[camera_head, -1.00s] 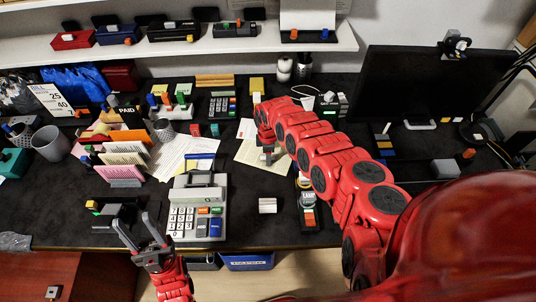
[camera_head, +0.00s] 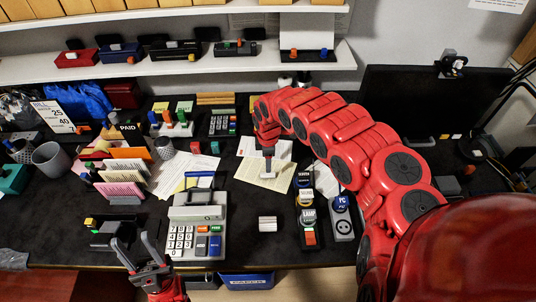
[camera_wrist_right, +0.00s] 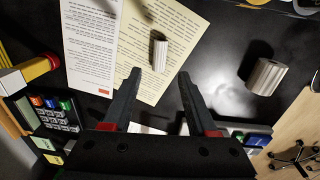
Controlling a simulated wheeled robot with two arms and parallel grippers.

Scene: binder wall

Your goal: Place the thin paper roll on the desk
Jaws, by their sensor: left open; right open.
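My left gripper (camera_head: 132,240) is open and empty at the front edge.
A large calculator (camera_head: 195,230) stands left of the thicker roll. A monitor (camera_head: 420,100) stands at the back right. A blue bin (camera_head: 246,281) is below the desk edge.

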